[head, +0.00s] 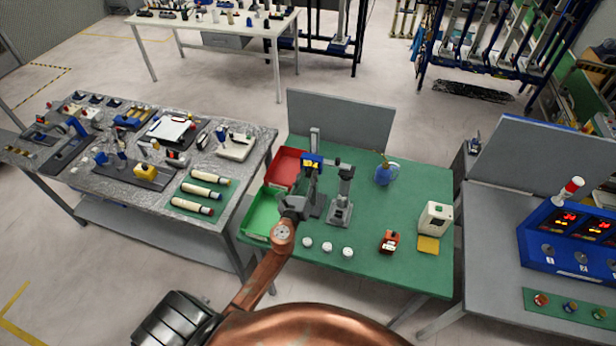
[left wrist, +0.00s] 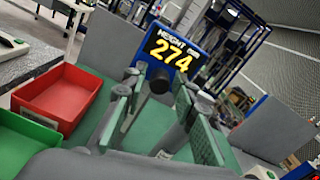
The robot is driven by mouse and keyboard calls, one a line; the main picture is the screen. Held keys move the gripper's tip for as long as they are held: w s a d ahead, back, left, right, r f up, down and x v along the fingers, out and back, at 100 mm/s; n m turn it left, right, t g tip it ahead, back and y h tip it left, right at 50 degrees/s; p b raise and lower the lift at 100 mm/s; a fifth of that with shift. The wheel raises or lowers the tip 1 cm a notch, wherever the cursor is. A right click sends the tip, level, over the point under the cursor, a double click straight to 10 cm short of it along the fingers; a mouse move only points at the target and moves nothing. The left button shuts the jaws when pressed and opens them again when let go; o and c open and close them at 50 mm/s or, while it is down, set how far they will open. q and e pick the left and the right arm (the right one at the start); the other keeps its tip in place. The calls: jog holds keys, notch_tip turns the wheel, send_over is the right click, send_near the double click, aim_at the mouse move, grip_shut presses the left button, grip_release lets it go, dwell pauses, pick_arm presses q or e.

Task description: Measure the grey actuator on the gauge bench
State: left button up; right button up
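The gauge bench has a green top (head: 370,255). Its blue height display (head: 312,160) sits on a grey column; in the left wrist view the display (left wrist: 176,52) reads 274. A grey upright piece (head: 342,190) with a flat base stands just right of my left gripper (head: 311,190). I cannot tell whether it is the grey actuator or part of the gauge. In the left wrist view my left gripper's fingers (left wrist: 160,115) are spread in front of the display. A dark round end (left wrist: 159,80) shows between them. My right gripper is out of view.
A red bin (head: 284,168) and a green bin (head: 262,215) stand at the bench's left. White discs (head: 327,246), a red-orange item (head: 389,241), a white box (head: 434,217) and a blue object (head: 386,173) occupy the top. A grey panel (head: 340,118) stands behind.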

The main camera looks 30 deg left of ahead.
pick_arm(q)
grip_shut()
jog(key=shift+f, duration=0.3)
jog(key=shift+o, duration=1.5)
grip_release()
jog(key=v, duration=1.2)
